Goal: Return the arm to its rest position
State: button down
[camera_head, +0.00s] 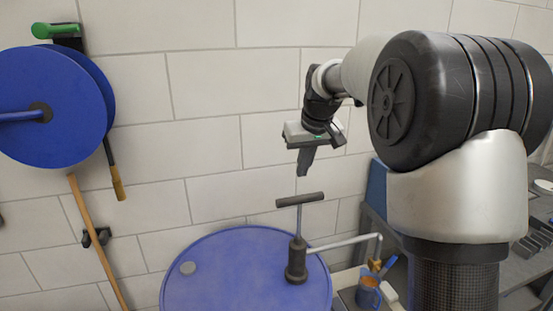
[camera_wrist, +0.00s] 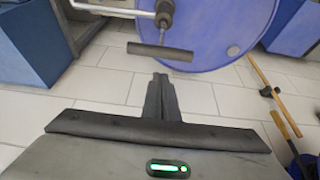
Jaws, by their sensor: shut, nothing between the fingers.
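My gripper (camera_head: 303,172) hangs in the air, fingers pointing down, at the end of my bent arm in the head view. It is above the black T-handle (camera_head: 300,200) of a hand pump on a blue drum (camera_head: 225,265), and it looks apart from the handle. In the wrist view the fingers of my gripper (camera_wrist: 160,78) are together, with nothing between them. The handle shows beyond them in the wrist view (camera_wrist: 160,50).
A blue hose reel (camera_head: 50,110) hangs on the tiled wall at left. A wooden-handled tool (camera_head: 95,235) leans below it. An orange-filled mug (camera_head: 368,288) stands under the pump's spout. A grey shelf unit (camera_head: 520,265) is at right.

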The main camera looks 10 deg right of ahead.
jog(key=s+r+m, duration=0.1)
jog(key=s+r, duration=0.2)
jog(key=s, duration=0.6)
jog(key=s+r, duration=0.2)
jog(key=s, duration=0.8)
jog(key=s+f, duration=0.2)
jog(key=s, duration=0.6)
jog(key=s+f+m+t, duration=0.1)
jog(key=s+f, duration=0.2)
jog(key=s, duration=0.5)
jog(key=shift+f+h, duration=0.3)
jog(key=shift+h, duration=0.1)
jog(key=shift+d, duration=0.1)
